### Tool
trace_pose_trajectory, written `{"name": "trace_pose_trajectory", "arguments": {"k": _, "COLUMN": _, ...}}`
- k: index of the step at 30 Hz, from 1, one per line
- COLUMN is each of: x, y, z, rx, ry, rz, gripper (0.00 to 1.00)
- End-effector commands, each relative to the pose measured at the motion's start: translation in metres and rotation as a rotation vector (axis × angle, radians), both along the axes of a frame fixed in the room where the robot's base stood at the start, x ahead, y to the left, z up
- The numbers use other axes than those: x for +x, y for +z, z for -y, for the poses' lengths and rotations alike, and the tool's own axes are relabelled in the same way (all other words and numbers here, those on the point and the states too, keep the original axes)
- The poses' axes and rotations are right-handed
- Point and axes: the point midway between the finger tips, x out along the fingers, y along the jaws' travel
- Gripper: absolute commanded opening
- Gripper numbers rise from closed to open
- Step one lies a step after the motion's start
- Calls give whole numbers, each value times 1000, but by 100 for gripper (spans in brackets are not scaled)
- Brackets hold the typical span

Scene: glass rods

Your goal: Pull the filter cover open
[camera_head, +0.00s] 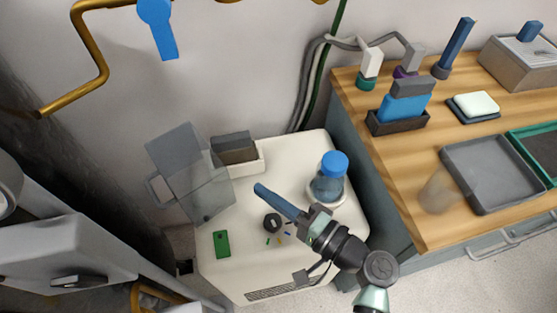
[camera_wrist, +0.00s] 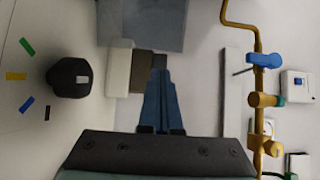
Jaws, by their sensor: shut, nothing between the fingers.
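A grey see-through panel (camera_head: 208,200) stands at the left of the white machine top (camera_head: 285,265), with a second grey panel (camera_head: 178,152) behind and above it. I cannot tell for sure which part is the filter cover. A grey panel (camera_wrist: 155,22) also shows at the top of the wrist view. My gripper (camera_head: 258,188) is shut and empty, its long blue fingers above the machine, to the right of the panels and apart from them. In the wrist view, the fingertips (camera_wrist: 159,72) overlap a dark block (camera_wrist: 142,72) seated in a white holder (camera_wrist: 118,70).
A black knob (camera_head: 272,222) with coloured marks lies below the fingers. A blue-capped bottle (camera_head: 328,185) stands to the right, and a green switch (camera_head: 221,243) sits front left. The wooden counter (camera_head: 400,190) is on the right. A brass pipe (camera_head: 95,70) runs along the wall.

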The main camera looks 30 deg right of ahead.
Motion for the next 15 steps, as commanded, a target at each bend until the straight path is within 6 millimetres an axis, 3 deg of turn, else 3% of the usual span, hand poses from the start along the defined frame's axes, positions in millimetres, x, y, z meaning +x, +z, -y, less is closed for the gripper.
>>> {"name": "trace_pose_trajectory", "arguments": {"k": 6, "x": 33, "y": -1, "z": -14, "rx": 0, "ry": 3, "rz": -1, "gripper": 0}}
{"name": "trace_pose_trajectory", "arguments": {"k": 15, "x": 47, "y": 0, "z": -20, "rx": 1, "ry": 0, "rz": -1, "gripper": 0}}
